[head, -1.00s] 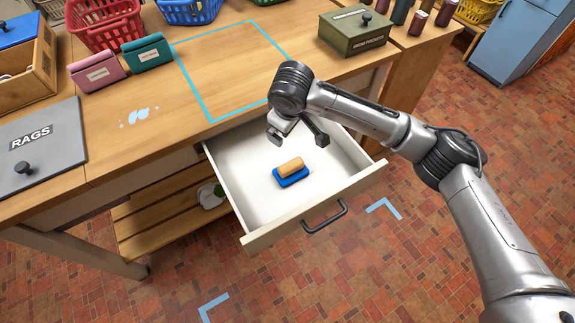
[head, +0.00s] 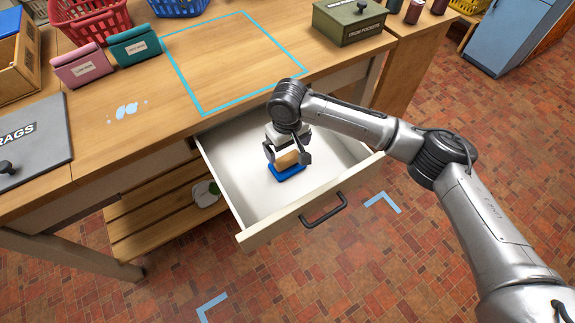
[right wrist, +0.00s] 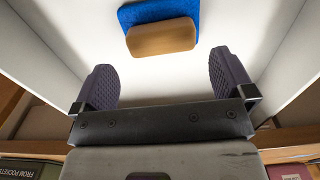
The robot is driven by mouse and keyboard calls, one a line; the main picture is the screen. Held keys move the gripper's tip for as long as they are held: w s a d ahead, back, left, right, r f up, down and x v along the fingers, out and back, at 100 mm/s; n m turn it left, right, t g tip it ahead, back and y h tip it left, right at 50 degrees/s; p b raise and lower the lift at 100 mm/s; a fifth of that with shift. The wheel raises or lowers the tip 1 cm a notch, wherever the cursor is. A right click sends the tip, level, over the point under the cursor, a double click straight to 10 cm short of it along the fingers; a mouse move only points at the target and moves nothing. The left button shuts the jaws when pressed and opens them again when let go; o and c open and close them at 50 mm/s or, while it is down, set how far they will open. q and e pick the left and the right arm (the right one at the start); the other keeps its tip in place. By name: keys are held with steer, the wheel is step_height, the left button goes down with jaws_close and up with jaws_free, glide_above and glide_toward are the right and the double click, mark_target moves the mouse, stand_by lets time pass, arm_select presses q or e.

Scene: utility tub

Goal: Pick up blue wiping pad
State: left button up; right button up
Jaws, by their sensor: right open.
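The blue wiping pad (head: 286,173) lies in the open white drawer (head: 240,195), with a tan block-shaped handle on its top. My right gripper (head: 286,162) is open above the pad, its fingers on either side of the handle in the head view. In the right wrist view the pad's blue edge (right wrist: 135,14) shows beyond the fingertips, and no finger touches it there. The right gripper's two dark fingers (right wrist: 163,85) are spread wide with nothing between them. My left gripper is not in view.
The drawer's front panel with its dark handle (head: 323,207) and side walls surround the pad. The worktop above carries a blue taped square (head: 205,113), a water spill (head: 127,110), pink and teal boxes and a green box (head: 350,24). The drawer floor around the pad is bare.

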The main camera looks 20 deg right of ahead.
mark_target(288, 157)
steer(key=shift+s+f+b, duration=0.1)
steer(key=shift+f+b, duration=1.45)
steer(key=shift+f, duration=1.3)
steer(key=shift+r, duration=0.1)
steer(key=c, duration=0.8)
